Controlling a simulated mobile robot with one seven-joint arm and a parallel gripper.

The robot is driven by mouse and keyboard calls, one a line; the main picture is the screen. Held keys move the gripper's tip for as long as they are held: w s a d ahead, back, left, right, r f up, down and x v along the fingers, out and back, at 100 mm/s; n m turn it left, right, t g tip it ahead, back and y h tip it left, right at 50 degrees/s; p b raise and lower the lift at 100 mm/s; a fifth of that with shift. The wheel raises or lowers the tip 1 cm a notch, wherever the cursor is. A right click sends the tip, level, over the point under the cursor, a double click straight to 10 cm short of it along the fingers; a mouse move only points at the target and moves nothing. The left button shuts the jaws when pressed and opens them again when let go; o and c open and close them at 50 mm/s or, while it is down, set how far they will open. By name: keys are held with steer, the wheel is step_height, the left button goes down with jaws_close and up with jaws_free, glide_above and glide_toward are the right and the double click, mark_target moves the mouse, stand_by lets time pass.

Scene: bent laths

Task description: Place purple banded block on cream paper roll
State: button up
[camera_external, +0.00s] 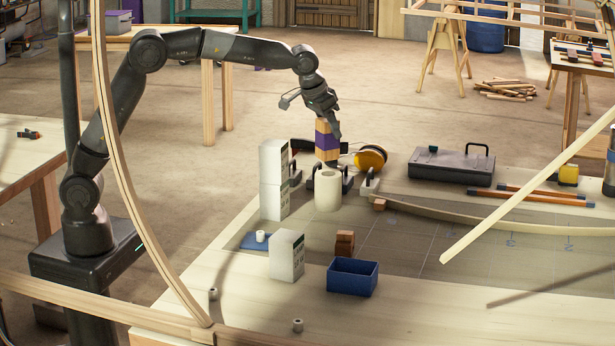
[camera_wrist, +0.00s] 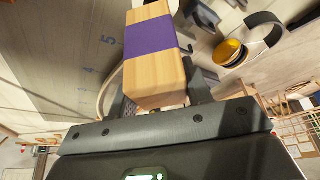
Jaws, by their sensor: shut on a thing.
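The purple banded block (camera_external: 327,141) is light wood with a purple band around its middle. My gripper (camera_external: 329,122) is shut on its upper end and holds it upright in the external view.
White boxes (camera_external: 274,180) stand stacked left of the roll, and another white box (camera_external: 287,255) stands in front. Brown blocks (camera_external: 345,243) and a blue bin (camera_external: 352,277) are nearer. Yellow-and-black headphones (camera_external: 370,159) lie behind. A long bent lath (camera_external: 470,221) runs right.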

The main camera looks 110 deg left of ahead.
mark_target(331, 142)
steer(key=shift+a+f, duration=0.4)
steer(key=shift+a, duration=0.15)
steer(key=shift+f, duration=1.95)
steer(key=shift+f, duration=0.15)
steer(key=o, duration=1.1)
steer(key=v, duration=1.2)
steer(key=shift+d+r, duration=0.1)
steer(key=shift+r, duration=0.1)
